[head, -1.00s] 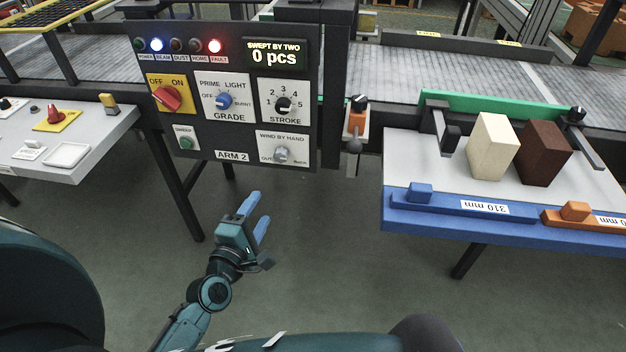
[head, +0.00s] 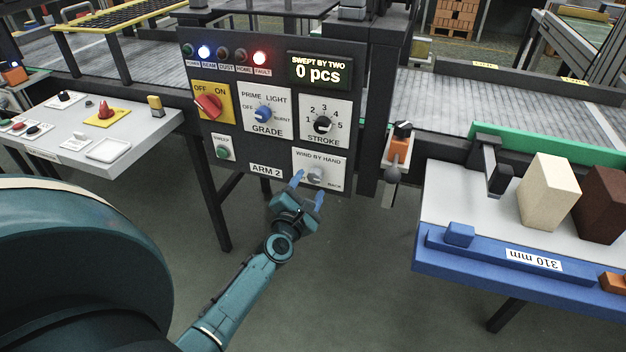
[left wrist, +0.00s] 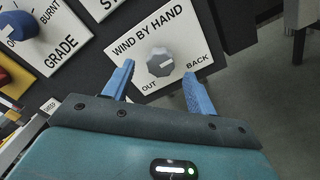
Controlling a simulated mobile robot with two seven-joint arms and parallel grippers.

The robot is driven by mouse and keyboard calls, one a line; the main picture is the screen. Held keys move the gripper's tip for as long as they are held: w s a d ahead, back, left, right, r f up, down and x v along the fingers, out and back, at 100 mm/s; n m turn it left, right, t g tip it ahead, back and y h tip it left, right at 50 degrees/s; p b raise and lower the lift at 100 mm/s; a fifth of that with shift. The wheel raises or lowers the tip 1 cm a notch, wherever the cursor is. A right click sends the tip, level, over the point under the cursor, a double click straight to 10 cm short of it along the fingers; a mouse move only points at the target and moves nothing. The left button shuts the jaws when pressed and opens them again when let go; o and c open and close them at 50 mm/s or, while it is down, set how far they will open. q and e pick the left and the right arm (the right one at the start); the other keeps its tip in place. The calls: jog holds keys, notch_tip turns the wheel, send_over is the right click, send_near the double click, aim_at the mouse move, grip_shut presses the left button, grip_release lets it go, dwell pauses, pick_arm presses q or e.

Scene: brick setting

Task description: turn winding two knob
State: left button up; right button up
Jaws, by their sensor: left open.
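The grey winding knob (head: 315,175) sits on a white plate marked WIND BY HAND, OUT and BACK, at the lower right of the dark ARM 2 panel (head: 215,112). My left gripper (head: 308,184) is open with its blue fingers pointing up at this plate. In the left wrist view the knob (left wrist: 160,62) shows whole, between and beyond the two fingertips (left wrist: 162,80). I see no contact with it. In the head view a fingertip covers part of the OUT label. My right gripper is not in view.
Above the winding plate is the black STROKE knob (head: 323,125); the blue GRADE knob (head: 263,114) and red OFF/ON switch (head: 208,106) are to the left. An orange lever unit (head: 398,150) and blue-edged table (head: 520,270) stand right. A grey side table (head: 130,130) stands left.

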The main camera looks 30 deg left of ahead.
aim_at(313, 179)
pick_arm(q)
jog(key=x, duration=0.2)
jog(key=shift+w, duration=0.3)
jog(key=shift+w+a, duration=0.15)
jog(key=shift+w, duration=0.35)
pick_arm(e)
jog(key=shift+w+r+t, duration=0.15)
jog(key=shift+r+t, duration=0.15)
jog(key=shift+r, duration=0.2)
pick_arm(q)
jog(key=shift+c, duration=0.6)
jog(key=shift+c, duration=0.7)
jog(key=c, duration=0.7)
jog(key=shift+c, duration=0.2)
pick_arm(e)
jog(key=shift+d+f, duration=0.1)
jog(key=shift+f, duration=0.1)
pick_arm(q)
jog(key=shift+m, duration=0.4)
